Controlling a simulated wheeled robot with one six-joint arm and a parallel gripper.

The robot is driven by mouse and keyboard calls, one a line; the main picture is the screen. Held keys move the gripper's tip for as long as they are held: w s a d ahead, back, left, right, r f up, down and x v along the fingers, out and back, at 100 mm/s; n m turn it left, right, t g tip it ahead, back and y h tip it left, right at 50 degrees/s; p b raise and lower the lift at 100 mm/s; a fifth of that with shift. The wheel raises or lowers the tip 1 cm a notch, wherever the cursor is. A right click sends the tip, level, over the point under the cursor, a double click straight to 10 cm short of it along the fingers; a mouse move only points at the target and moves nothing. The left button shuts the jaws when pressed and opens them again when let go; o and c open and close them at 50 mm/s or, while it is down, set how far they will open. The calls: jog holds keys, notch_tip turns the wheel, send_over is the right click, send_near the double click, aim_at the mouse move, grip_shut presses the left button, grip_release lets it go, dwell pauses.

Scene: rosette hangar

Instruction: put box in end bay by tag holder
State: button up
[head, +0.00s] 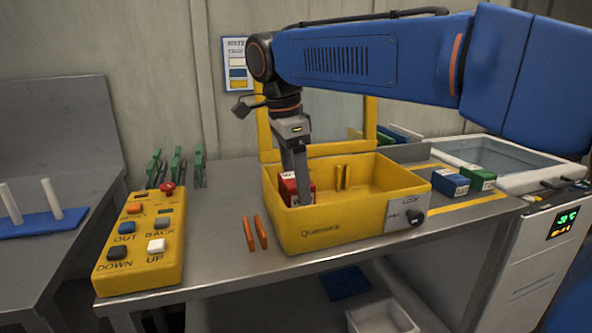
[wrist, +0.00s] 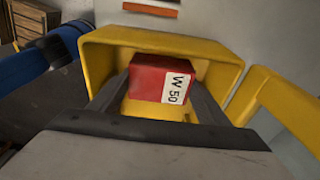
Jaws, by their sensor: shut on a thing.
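A red box (head: 289,188) with a white label reading "W 50" is between the fingers of my gripper (head: 303,185). In the wrist view the red box (wrist: 150,75) sits between both dark fingers, and my gripper (wrist: 158,88) is shut on it. The box is inside the yellow bin (head: 318,235), near its left end. I cannot tell if it touches the bin floor. A blue box (head: 450,183) and a green box (head: 478,178) stand together on the table to the right of the bin. I cannot make out a tag holder for certain.
The bin has a lock knob (head: 413,216) at its front right and a raised yellow lid (head: 264,130) behind.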

jog(key=shift+f, duration=2.3)
jog(key=o, duration=1.2)
jog(key=shift+o, duration=0.2)
notch_tip(320, 180, up, 17)
jog(key=a, duration=0.2)
jog(key=shift+s+a, duration=0.2)
jog(key=shift+s, duration=0.2)
jog(key=shift+s, duration=0.1)
